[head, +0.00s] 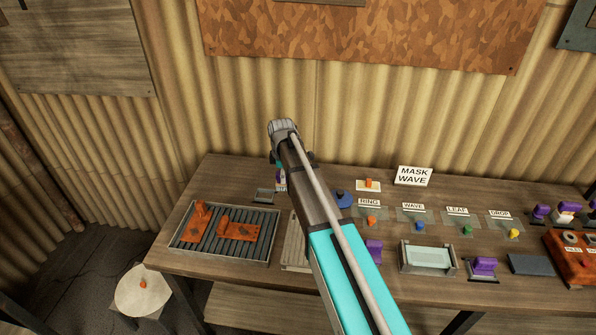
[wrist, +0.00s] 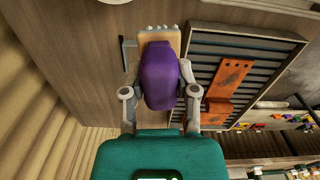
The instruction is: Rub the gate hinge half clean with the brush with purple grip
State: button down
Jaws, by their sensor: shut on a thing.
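My gripper (wrist: 160,92) is shut on the purple grip of the brush (wrist: 160,75). The brush's pale tan head (wrist: 158,35) sticks out beyond the grip in the wrist view. In the head view my arm hides most of the gripper, and a bit of purple shows beside it at the table's back. The rusty orange gate hinge half (head: 238,230), with holes in its plate, lies in the slatted tray (head: 180,243) at the table's left. It also shows in the wrist view (wrist: 231,78), right of the brush and apart from it. I cannot tell which orange parts in the tray belong together.
A small grey holder (head: 264,196) stands behind the tray. Right of my arm are labelled spots with coloured knobs, a pale open box (head: 428,258), purple-gripped tools (head: 484,266) and a rusty block (head: 575,262). A corrugated wall rises behind the table.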

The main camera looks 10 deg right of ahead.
jog(key=s+a+n, duration=0.1)
jog(key=s+a, duration=0.4)
jog(key=a, duration=0.3)
jog(key=s+a+n, duration=0.2)
jog(key=s+a, duration=0.3)
jog(key=a, duration=0.4)
jog(key=shift+s+a, duration=0.3)
jog(key=shift+s, duration=0.1)
jog(key=shift+f, duration=0.1)
jog(key=b, duration=0.5)
send_over(238, 230)
jog(key=shift+s+f, duration=0.1)
jog(key=shift+f, duration=2.35)
jog(key=c, duration=1.1)
grip_release()
grip_shut()
